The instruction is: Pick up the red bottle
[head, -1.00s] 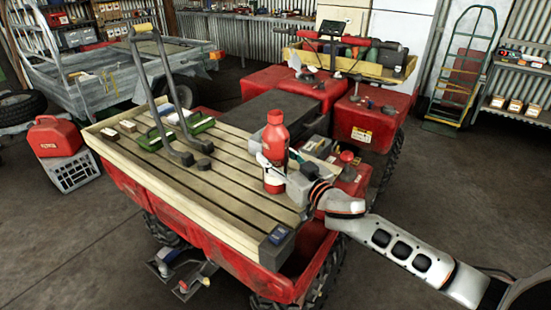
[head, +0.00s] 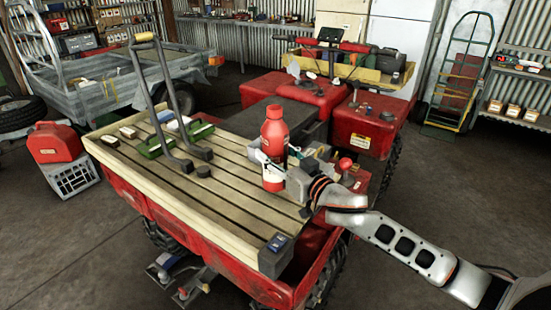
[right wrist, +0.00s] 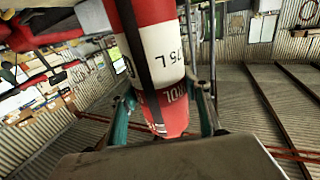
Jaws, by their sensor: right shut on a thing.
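The red bottle (head: 273,130) is upright above the slatted wooden deck (head: 225,205) of the red quad trailer, near its right side. It has a red cap and a white label band low down. My right gripper (head: 271,165) comes in from the right and is shut around the lower part of the bottle. In the right wrist view the bottle (right wrist: 150,45) stands between the two teal-sided fingers (right wrist: 163,105). A gap under its base is hard to make out. My left gripper is not in view.
Two tall dark levers (head: 165,95) rise from the deck's left part, with green pieces (head: 160,147) and small blocks beside them. Quad parts (head: 362,128) stand behind.

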